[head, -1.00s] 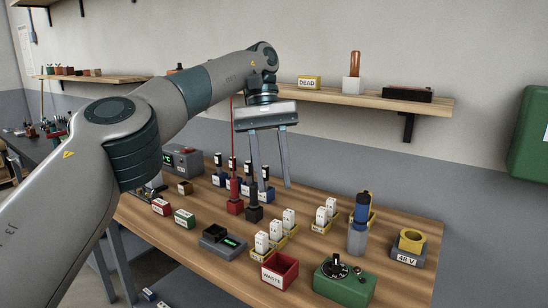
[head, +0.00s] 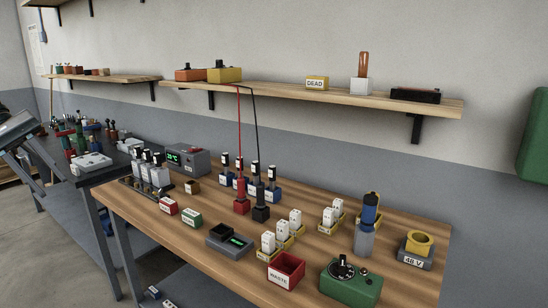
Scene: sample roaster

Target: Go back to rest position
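My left gripper (head: 46,184) is at the far left edge of the head view, pointing down and to the right. Its two fingers are apart with nothing seen between them. It is left of the wooden workbench (head: 330,228) and in front of the dark side bench (head: 50,147). Most of my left arm is out of the picture. My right gripper is not in view.
The workbench holds a red waste bin (head: 286,271), a green dial box (head: 350,283), a 48 V block (head: 415,255), a blue-topped grey cylinder (head: 366,232) and red and black probes (head: 241,206). A wall shelf (head: 285,94) runs behind.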

